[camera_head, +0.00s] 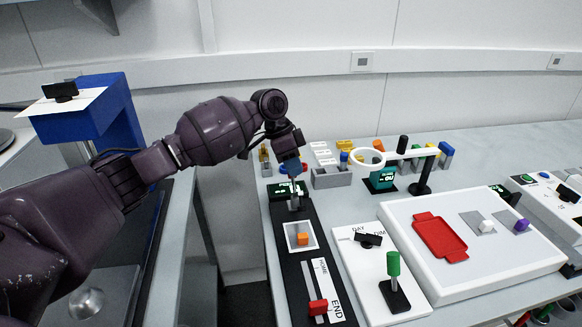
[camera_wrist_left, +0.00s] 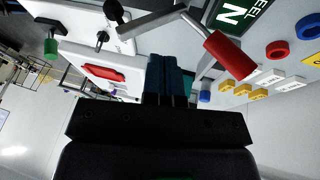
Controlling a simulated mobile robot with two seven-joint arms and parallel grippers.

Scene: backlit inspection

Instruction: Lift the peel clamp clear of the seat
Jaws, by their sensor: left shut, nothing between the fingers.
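My left gripper (camera_head: 292,174) reaches in from the left over the far end of a black strip-shaped device (camera_head: 278,222). Its dark fingers (camera_wrist_left: 168,78) are shut and empty in the left wrist view. A small grey metal piece (camera_head: 293,204), perhaps the peel clamp, stands on the device just below the fingertips. In the left wrist view a red cylinder (camera_wrist_left: 230,54) on a metal bar lies ahead of the fingers, apart from them in the picture. A lit display marked N (camera_wrist_left: 236,14) is beside it. I cannot make out the seat.
To the right stand a green-topped lever (camera_head: 393,264), a ring on a stand (camera_head: 368,158) and a white panel with a red tray (camera_head: 438,238). A grey bin (camera_head: 331,178) is close behind.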

